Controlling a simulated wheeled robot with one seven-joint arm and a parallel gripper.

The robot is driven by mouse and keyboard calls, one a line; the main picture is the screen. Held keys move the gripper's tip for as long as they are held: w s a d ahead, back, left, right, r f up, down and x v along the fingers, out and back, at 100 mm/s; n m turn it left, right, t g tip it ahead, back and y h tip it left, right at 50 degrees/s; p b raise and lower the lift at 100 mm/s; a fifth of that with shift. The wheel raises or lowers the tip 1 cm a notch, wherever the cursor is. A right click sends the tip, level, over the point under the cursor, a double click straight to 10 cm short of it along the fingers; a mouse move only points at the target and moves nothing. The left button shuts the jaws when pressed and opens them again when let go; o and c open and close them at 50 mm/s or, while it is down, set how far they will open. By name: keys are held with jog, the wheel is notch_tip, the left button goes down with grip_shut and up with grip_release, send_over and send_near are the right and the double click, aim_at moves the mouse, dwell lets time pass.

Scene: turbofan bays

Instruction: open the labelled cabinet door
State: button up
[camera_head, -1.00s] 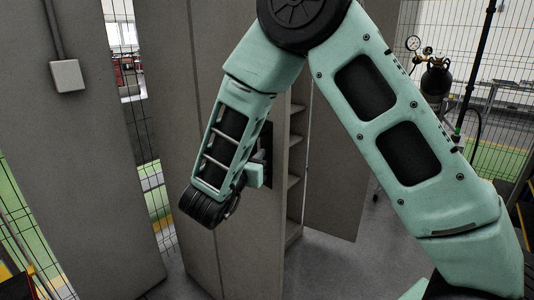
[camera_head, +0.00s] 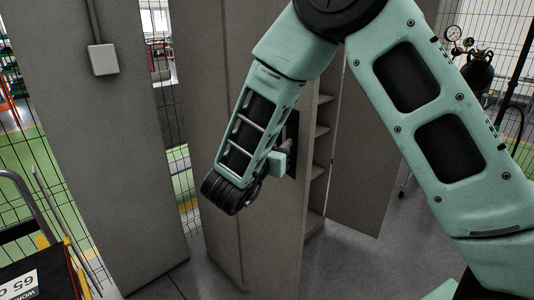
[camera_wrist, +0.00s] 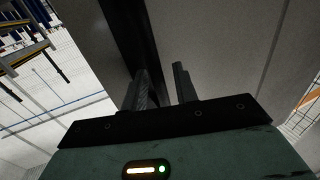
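The tall grey cabinet stands in the middle of the head view, and its side shelves (camera_head: 319,150) show through an opening. A grey door panel (camera_head: 262,215) is on the near side of that opening, and another grey panel (camera_head: 368,165) stands out to its right. My gripper (camera_head: 290,155) is at the near panel's edge, by a dark plate, partly hidden by my arm. In the wrist view my gripper's two dark fingers (camera_wrist: 162,88) stand apart, with grey surface visible between them, close to a grey panel (camera_wrist: 215,50). No handle or label is readable.
A cart with a black-and-white sign (camera_head: 20,285) is at the lower left. A separate grey panel (camera_head: 95,150) with a small box (camera_head: 103,59) stands left of the cabinet. Wire fencing is behind, and a gas cylinder with gauges (camera_head: 477,70) is at the upper right. Some floor shows right of the cabinet.

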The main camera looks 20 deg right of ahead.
jog(key=b+v, duration=0.3)
jog(key=v, duration=1.4)
jog(key=shift+s, duration=0.1)
